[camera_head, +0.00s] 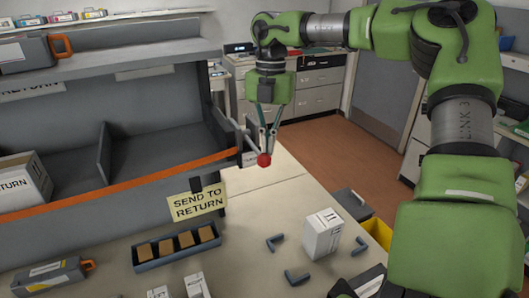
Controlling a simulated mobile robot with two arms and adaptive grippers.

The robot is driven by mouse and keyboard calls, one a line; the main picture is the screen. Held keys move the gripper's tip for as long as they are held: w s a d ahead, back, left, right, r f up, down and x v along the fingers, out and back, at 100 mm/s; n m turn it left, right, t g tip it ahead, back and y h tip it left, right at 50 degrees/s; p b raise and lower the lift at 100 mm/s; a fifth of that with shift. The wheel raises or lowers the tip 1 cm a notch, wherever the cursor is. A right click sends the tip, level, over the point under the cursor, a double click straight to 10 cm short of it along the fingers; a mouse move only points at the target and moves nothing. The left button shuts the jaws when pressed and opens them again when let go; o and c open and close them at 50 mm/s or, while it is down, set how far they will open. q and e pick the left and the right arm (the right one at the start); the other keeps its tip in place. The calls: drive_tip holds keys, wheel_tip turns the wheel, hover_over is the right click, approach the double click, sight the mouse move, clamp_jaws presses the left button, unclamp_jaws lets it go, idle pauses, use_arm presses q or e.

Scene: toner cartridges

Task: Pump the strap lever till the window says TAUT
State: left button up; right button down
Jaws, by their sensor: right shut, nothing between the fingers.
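An orange strap (130,179) runs across the front of the grey shelf unit to a small ratchet housing (248,159) at the unit's right end. A lever with a red ball knob (264,160) stands beside that housing. My right gripper (264,150) points down from above, its fingertips shut and right at the top of the knob, with nothing held between them. I cannot tell whether the tips touch the knob. The fingers partly cover the lever's rod. No window lettering can be read in this view. My left gripper is not in view.
A yellow "SEND TO RETURN" sign (198,202) hangs at the shelf front. A tray of brown blocks (178,247), a white carton (322,235), grey corner pieces (297,277) and a toner cartridge (50,277) lie on the table.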

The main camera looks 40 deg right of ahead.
sight(264, 155)
wheel_tip(264, 155, up, 11)
drive_tip(key=d, duration=0.1)
drive_tip(key=shift+w+r, duration=0.2)
drive_tip(key=shift+w, duration=0.15)
idle(1.2)
drive_tip(key=a, duration=0.1)
drive_tip(key=s+a+f+p, duration=0.1)
drive_tip(key=s+a, duration=0.1)
drive_tip(key=shift+a+f+p, duration=0.1)
drive_tip(key=shift+f+p, duration=0.15)
drive_tip(key=shift+p, duration=0.05)
drive_tip(key=shift+w, duration=0.1)
drive_tip(key=shift+s+a+f, duration=0.15)
drive_tip(key=shift+f, duration=1.6)
drive_tip(key=shift+s+a+f, duration=0.1)
drive_tip(key=shift+a+f, duration=0.05)
drive_tip(key=shift+f, duration=1.6)
